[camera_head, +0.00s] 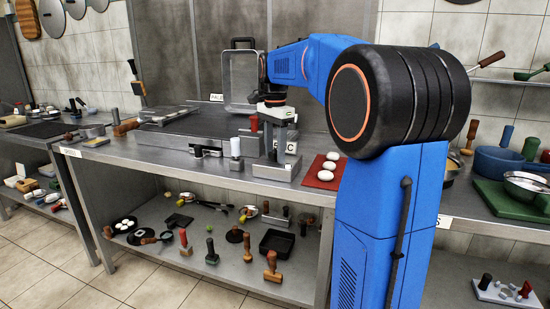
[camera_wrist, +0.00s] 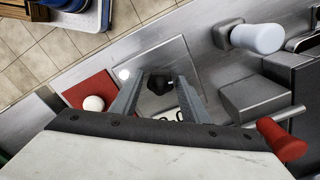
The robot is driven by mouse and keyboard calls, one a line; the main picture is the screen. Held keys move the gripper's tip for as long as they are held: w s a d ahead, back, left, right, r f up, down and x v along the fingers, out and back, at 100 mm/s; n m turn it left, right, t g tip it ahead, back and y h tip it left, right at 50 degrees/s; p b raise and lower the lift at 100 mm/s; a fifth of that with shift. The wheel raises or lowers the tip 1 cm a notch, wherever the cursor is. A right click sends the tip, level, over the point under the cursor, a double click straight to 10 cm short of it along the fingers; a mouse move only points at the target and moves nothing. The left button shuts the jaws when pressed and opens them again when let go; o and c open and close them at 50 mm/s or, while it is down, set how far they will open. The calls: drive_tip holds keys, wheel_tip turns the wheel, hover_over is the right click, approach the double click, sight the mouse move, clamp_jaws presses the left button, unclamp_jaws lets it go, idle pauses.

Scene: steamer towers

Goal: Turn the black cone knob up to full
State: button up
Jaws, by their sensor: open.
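The black cone knob (camera_wrist: 161,83) shows in the wrist view as a dark shape on a flat grey metal plate (camera_wrist: 178,52). My gripper (camera_wrist: 160,77) is open, with one finger on each side of the knob. I cannot tell whether either finger touches it. In the head view my gripper (camera_head: 281,152) points down over a low steel block (camera_head: 277,171) at the counter's front edge. The knob cannot be made out there behind my fingers. How far the knob is turned cannot be read.
A red board (camera_head: 322,178) with white round pieces lies right of the block. A pale cylinder handle (camera_head: 235,147) and a red handle (camera_wrist: 283,140) stand close by. A steel griddle (camera_head: 190,128) lies to the left. A shelf (camera_head: 150,205) below holds many small tools.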

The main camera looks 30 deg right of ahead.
drive_tip(key=n, duration=0.5)
drive_tip(key=shift+n, duration=0.3)
drive_tip(key=n, duration=0.5)
drive_tip(key=shift+n, duration=0.4)
drive_tip(key=n, duration=0.6)
idle(0.4)
drive_tip(key=n, duration=0.6)
drive_tip(key=shift+r, duration=0.15)
idle(0.5)
